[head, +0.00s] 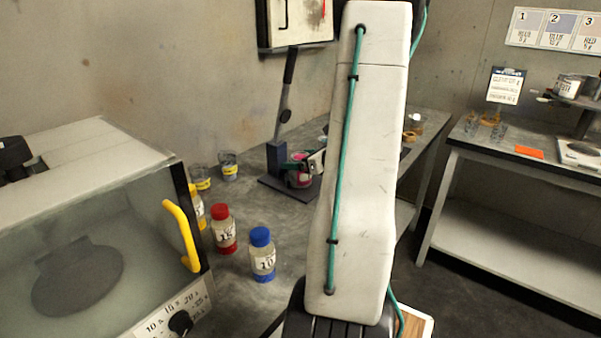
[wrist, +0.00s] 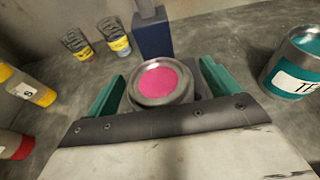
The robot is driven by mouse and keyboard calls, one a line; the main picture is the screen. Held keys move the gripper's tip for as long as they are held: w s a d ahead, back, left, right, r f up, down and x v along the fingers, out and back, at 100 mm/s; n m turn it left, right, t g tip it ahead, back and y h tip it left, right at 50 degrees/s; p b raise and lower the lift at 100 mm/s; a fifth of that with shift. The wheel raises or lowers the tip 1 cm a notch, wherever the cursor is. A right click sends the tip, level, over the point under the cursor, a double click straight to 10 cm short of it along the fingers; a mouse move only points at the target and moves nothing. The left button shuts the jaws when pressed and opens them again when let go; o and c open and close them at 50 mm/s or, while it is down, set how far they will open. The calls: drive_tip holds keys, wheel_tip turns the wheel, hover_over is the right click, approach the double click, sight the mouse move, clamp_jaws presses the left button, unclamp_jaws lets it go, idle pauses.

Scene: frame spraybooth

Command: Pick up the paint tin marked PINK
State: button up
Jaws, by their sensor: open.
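The tin with pink paint (wrist: 160,82) stands upright with its open top showing pink in the wrist view. Its label is not readable there. It also shows in the head view (head: 299,179), partly hidden by my arm, at the foot of a lever press. My gripper (wrist: 160,88) is open, with one teal finger on each side of the tin. I cannot tell whether either finger touches it.
The dark blue press column (wrist: 153,36) stands just behind the tin. A teal tin (wrist: 292,65) is close at right. Two small jars (wrist: 117,38) stand at back left. Red-capped (head: 222,228) and blue-capped (head: 262,255) bottles stand near the glass-fronted cabinet (head: 90,250).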

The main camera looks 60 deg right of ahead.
drive_tip(key=c, duration=1.3)
